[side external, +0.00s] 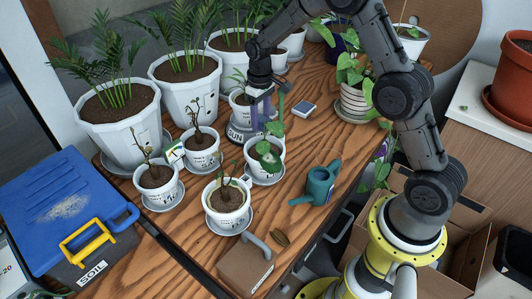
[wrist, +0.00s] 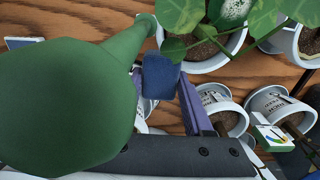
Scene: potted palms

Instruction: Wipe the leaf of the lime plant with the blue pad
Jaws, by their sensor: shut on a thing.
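My gripper (side external: 264,120) points down among the pots at the middle of the table; its purple finger (wrist: 195,105) shows in the wrist view. It is shut on the blue pad (wrist: 162,75), which sticks out beyond the finger. A plant with broad green leaves (side external: 264,150), which looks like the lime plant, stands in a white pot (side external: 264,172) just in front of the gripper. In the wrist view, one leaf (wrist: 232,12) has a whitish speckled patch; the pad is apart from it. A smooth green shape (wrist: 70,95) hides much of the wrist view's left side.
White pots with seedlings (side external: 158,185) stand left and in front, large palms (side external: 110,95) behind. A small grey-blue block (side external: 303,109) lies right of the gripper. A teal watering can (side external: 318,185) stands at the right front. Bare wood lies between the can and the striped pot (side external: 353,103).

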